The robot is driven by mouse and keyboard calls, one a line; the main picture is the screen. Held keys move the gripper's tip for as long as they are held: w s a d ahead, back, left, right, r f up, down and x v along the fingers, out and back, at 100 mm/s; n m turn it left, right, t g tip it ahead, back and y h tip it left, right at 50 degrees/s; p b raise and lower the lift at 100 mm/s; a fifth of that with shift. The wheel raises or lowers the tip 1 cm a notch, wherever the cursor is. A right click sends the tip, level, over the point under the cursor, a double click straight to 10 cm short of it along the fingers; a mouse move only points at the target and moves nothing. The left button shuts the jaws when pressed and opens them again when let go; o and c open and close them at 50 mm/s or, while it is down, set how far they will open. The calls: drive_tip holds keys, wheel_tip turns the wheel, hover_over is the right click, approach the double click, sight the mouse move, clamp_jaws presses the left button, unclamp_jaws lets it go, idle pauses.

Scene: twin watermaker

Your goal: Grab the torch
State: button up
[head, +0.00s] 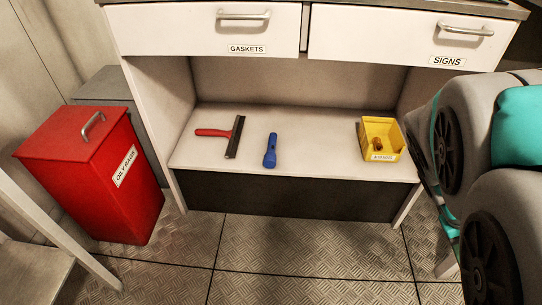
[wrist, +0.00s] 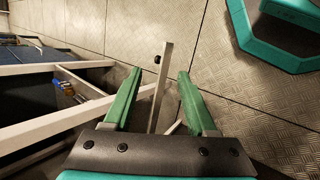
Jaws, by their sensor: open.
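The torch (head: 270,151) is blue and lies on the low white shelf (head: 310,166) under the drawers in the head view, its wider head toward the front edge. My gripper (wrist: 160,78) shows in the wrist view with two green fingers spread apart and nothing between them. Behind the fingers are a pale post and metal floor, so the gripper is away from the torch. The torch is not recognisable in the wrist view. My gripper's fingers are not visible in the head view, where my grey and teal arm fills the right side.
A squeegee with a red handle (head: 213,132) lies left of the torch. A yellow bin (head: 382,139) stands to its right. Drawers labelled GASKETS (head: 205,30) and SIGNS (head: 400,38) overhang the shelf. A red OILY RAGS box (head: 95,170) stands left. Floor in front is clear.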

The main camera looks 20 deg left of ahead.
drive_tip(key=w+a+r+n+t+h, duration=0.1)
drive_tip(key=w+r+n+t+h, duration=0.2)
drive_tip(key=w, duration=0.6)
drive_tip(key=w+a+r+n+t+h, duration=0.1)
drive_tip(key=w+r+n+t+h, duration=0.15)
drive_tip(key=w+n, duration=0.45)
drive_tip(key=w+a+f+n+t+y, duration=0.1)
drive_tip(key=w+a+n+t+y, duration=0.1)
drive_tip(key=w+a+n+t, duration=0.85)
drive_tip(key=n+y, duration=1.1)
drive_tip(key=n, duration=0.3)
hover_over(270, 153)
drive_tip(key=s+d, duration=0.2)
drive_tip(key=d, duration=0.4)
wheel_tip(270, 153, down, 17)
drive_tip(key=s+a+f+n, duration=0.1)
drive_tip(key=a+f, duration=0.1)
drive_tip(key=s+a+f+n+g+y, duration=0.1)
drive_tip(key=a+f, duration=0.1)
drive_tip(key=s+a+f+n, duration=0.1)
drive_tip(key=f, duration=0.1)
drive_tip(key=shift+s+a+n+g, duration=0.3)
drive_tip(key=shift+s+a+n, duration=0.05)
drive_tip(key=shift+a, duration=0.05)
drive_tip(key=shift+x, duration=3.9)
